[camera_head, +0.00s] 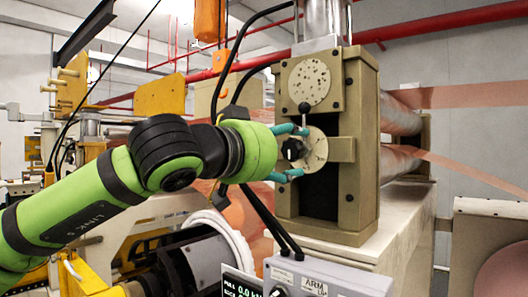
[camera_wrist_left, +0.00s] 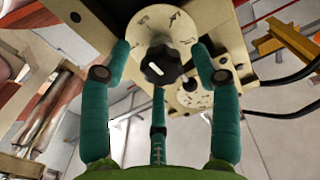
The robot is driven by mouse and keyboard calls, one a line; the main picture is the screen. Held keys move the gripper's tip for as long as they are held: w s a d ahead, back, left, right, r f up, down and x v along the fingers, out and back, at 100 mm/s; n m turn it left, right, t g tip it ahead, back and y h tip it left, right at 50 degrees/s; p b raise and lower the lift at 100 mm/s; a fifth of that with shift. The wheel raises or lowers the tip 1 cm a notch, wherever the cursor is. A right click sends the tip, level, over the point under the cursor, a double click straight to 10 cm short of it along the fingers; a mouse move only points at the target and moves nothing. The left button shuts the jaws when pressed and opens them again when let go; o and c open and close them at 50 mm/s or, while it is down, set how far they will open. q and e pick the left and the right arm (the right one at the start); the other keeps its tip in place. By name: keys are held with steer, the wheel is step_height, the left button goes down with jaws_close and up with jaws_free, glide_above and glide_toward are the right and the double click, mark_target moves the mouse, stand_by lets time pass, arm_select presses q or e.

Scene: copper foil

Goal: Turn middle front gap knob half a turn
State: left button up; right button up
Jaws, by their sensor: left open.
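The black gap knob (camera_head: 293,149) sits on a round cream dial on the front of the beige roller housing (camera_head: 366,110). In the wrist view the fingers (camera_wrist_left: 160,60) are spread around the knob, with clear gaps and no visible contact. My right gripper is not in view.
A speckled round plate (camera_head: 309,82) and a small lever (camera_head: 304,112) lie just above the knob. Black cables (camera_head: 262,208) hang beside the housing. A grey control box labelled ARM (camera_head: 330,277) stands below. Copper foil (camera_head: 455,172) runs out to the right.

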arm_select(q)
steer(key=v, duration=1)
steer(key=shift+s+a, duration=0.25)
